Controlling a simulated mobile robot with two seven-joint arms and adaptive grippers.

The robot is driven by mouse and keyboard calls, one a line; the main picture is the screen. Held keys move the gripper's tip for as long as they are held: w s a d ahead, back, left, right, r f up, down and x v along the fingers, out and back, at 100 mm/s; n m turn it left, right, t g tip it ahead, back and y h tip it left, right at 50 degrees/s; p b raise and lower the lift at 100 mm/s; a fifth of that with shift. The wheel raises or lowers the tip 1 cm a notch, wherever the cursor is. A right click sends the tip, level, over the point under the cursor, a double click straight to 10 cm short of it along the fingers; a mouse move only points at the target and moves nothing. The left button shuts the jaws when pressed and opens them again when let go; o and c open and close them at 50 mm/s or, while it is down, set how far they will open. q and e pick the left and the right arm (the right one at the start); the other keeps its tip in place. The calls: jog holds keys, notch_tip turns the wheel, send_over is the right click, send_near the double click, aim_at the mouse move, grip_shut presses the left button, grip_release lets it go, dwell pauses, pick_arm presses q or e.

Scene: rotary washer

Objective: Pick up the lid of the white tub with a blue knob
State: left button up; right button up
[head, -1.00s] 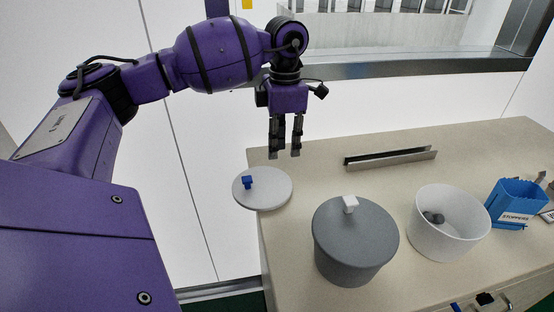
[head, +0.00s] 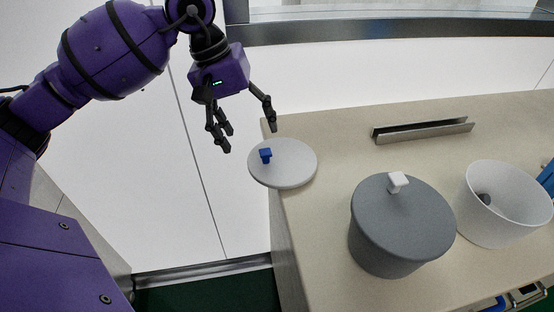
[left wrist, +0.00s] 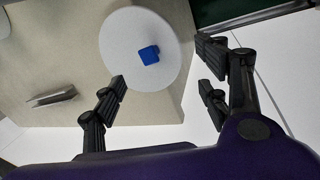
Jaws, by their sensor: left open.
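The light grey-white round lid (head: 296,166) with a blue knob (head: 265,155) lies at the left edge of the counter and overhangs it. My left gripper (head: 248,137) is open and empty, above and behind the lid, with its fingers spread apart. In the left wrist view, the lid (left wrist: 125,60) and its blue knob (left wrist: 149,54) lie ahead of the open left gripper (left wrist: 163,88), roughly between the line of its fingers. An uncovered white tub (head: 487,222) stands at the right, with a small dark object inside. My right gripper is not in view.
A grey pot (head: 385,255) with a grey lid and white knob stands between the lid and the white tub. A metal channel (head: 423,130) lies at the back of the counter. A blue box (head: 547,177) is cut off at the right edge.

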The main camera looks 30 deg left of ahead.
aim_at(258, 160)
pick_arm(q)
jog(key=x, duration=0.5)
jog(key=p+x, duration=0.1)
jog(key=x, duration=0.1)
jog(key=shift+s+f, duration=0.2)
jog(key=shift+s, duration=0.05)
jog(key=shift+c, duration=0.4)
jog(key=c, duration=1.1)
